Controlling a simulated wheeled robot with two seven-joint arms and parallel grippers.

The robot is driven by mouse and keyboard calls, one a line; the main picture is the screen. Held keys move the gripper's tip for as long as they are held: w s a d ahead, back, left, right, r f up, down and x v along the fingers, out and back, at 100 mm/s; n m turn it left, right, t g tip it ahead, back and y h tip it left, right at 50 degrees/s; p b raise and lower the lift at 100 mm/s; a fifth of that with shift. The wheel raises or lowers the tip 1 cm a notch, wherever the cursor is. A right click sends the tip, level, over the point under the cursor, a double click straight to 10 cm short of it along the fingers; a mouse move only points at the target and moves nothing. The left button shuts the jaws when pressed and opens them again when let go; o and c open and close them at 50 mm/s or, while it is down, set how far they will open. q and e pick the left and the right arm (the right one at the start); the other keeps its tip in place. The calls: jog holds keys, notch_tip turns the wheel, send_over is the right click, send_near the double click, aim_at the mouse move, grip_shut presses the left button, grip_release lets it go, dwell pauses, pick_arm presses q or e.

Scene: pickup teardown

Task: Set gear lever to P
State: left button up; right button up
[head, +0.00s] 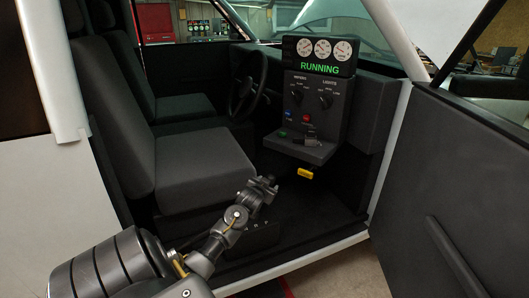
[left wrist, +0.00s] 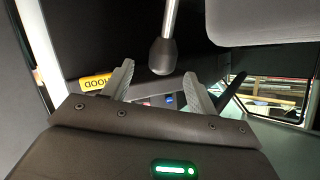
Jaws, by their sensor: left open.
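The gear lever has a bright metal shaft and a dark rounded knob (left wrist: 163,56) in the left wrist view, where the shaft comes down from the top edge. My left gripper (left wrist: 159,72) is open, with one finger on each side of the knob in the picture. I cannot tell whether the fingers touch it. In the head view my left gripper (head: 264,184) reaches in over the cab floor beside the seat. A low dark box with small pale marks (head: 263,232) shows below it. The lever is not clearly visible there. My right gripper is not in view.
A dashboard panel (head: 309,120) with knobs, buttons and a lit "RUNNING" display stands ahead. A yellow HOOD handle (head: 305,173) hangs below it and also shows in the left wrist view (left wrist: 95,82). The seat (head: 190,165) is at left, the open door (head: 450,190) at right.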

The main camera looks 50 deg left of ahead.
pick_arm(q)
jog(key=shift+v, duration=2.05)
jog(key=shift+f, duration=0.1)
jog(key=s+d+f+m+g+h, duration=0.15)
jog(key=s+d+f, duration=0.35)
jog(key=f, duration=0.7)
jog(key=s+d+f+g+h, duration=0.15)
jog(key=s+d+f, duration=0.35)
jog(key=f, duration=0.8)
jog(key=s+d+f+m+g+h, duration=0.15)
jog(key=s+d+f, duration=0.35)
jog(key=f, duration=0.7)
jog(key=s+d+f+g+h, duration=0.1)
jog(key=s+d+f, duration=0.4)
jog(key=s, duration=0.6)
jog(key=s+d+f+m+g+h, duration=0.1)
jog(key=s+d+f+g, duration=0.2)
jog(key=s+d+f, duration=0.3)
jog(key=s+d+f+g+h, duration=0.1)
jog(key=s+d+f, duration=0.5)
jog(key=s, duration=0.9)
jog(key=shift+s+d+m+g, duration=0.4)
jog(key=shift+d+g, duration=0.25)
jog(key=shift+d, duration=0.35)
